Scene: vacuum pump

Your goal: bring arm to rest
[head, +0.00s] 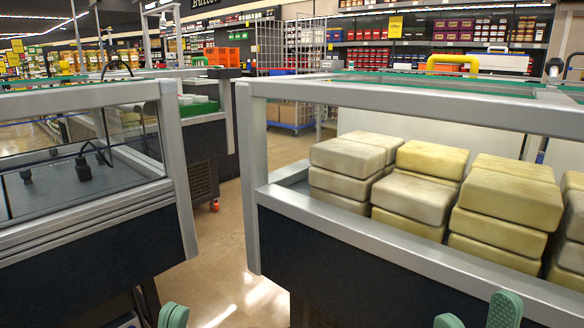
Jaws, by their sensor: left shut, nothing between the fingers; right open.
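My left gripper (173,316) shows only as green fingertips at the bottom edge, left of the middle. The tips are together and hold nothing that I can see. My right gripper (477,314) shows as two green fingertips at the bottom right, apart from each other, with nothing seen between them. It is in front of the right display case (350,245). The rest of both arms is out of view. I cannot make out a vacuum pump.
The right case holds stacked pale yellow and grey blocks (432,158). A left display case (95,215) has glass and black fittings (84,168). Between the cases is a gap of tiled floor (222,235). Shelves, a wire cage (270,47) and orange crates (222,57) stand farther back.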

